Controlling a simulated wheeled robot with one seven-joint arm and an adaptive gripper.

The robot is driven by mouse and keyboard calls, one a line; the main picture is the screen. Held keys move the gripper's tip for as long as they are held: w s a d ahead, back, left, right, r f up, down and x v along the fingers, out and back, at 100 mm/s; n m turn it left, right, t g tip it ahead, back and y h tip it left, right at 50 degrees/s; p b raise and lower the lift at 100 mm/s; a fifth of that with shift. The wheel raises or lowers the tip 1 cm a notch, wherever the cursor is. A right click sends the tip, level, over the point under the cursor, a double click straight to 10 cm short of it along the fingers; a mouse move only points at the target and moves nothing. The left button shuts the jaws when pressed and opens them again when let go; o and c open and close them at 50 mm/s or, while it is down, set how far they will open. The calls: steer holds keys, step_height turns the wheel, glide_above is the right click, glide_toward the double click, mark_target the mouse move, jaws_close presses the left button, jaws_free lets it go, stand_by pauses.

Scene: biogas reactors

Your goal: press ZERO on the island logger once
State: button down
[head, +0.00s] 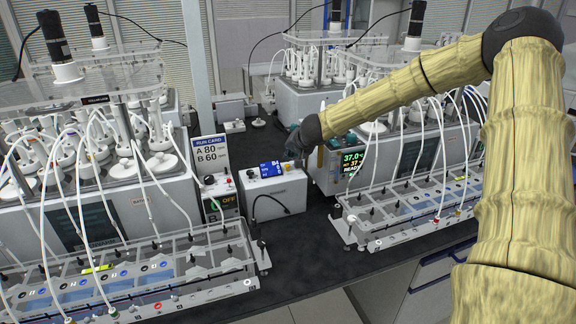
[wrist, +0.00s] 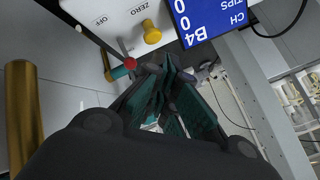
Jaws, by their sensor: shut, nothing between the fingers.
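The island logger (head: 276,192) is a white box with a blue display in the middle of the bench. In the wrist view its white panel (wrist: 118,12) fills the top, with a yellow button (wrist: 152,36) beside the ZERO label. The blue display (wrist: 208,18) to the right reads CH B4 and TIPS, with zeros. A red-tipped part (wrist: 130,64) shows near the OFF label. My gripper (wrist: 168,68) is shut and empty, its fingertips just below the yellow button in the picture. I see a gap in the picture; contact cannot be told. In the head view my gripper (head: 296,146) hangs over the logger's back right.
Reactor racks (head: 120,275) with tubing flank both sides. A 37.0° display unit (head: 350,164) is close on the right. Dark bench in front is clear.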

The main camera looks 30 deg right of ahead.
steer(key=shift+r+p, duration=2.55)
